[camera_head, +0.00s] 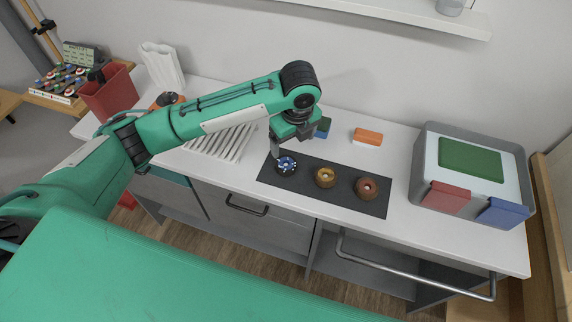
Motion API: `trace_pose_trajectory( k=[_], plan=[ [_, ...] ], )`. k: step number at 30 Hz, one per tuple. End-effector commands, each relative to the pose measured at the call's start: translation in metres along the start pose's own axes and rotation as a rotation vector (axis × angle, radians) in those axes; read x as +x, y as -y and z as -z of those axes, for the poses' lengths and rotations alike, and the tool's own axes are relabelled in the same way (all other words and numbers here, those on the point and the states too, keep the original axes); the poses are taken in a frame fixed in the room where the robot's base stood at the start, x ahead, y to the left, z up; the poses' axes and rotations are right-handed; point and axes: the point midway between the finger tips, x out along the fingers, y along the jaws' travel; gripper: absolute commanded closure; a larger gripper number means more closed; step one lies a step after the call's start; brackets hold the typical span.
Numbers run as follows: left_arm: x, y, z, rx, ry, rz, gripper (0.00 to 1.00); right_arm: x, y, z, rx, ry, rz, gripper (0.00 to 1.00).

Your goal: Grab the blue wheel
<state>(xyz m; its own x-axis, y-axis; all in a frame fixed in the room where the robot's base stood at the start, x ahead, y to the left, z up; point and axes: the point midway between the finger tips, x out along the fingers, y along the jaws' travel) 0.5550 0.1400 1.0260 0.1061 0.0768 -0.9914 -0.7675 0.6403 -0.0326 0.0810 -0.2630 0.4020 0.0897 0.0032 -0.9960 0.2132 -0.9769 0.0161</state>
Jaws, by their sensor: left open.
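The blue wheel (286,165) lies on a dark mat (305,188) on the white counter, at the mat's left end. It has a blue centre and a dark outer rim. My left gripper (279,150) is just above the blue wheel, pointing down, and is open. One finger shows at the wheel's upper left edge; the other finger is hard to make out. I cannot tell if a finger touches the wheel. A yellow-brown wheel (325,177) and a brown wheel with a reddish centre (367,187) lie to its right on the mat. My right gripper is out of view.
An orange and white block (367,137) and a blue and green block (322,127) lie behind the mat. A grey bin (424,153) with coloured panels stands at right. A white ribbed rack (221,143) is at left, near a red bin (108,93).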

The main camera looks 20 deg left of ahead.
Motion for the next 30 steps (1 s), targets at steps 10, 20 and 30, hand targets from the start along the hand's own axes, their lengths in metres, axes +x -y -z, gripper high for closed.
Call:
trace_pose_trajectory(
  k=[10,20,30],
  plan=[
    [0.021,-0.002,-0.015,0.043,0.020,-0.034,0.15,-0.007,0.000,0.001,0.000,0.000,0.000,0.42],
    [0.074,-0.003,-0.016,0.043,0.021,-0.030,0.15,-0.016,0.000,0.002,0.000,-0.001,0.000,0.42],
    [0.108,-0.005,-0.014,0.042,0.021,-0.032,0.15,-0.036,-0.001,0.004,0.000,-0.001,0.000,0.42]
  ],
)
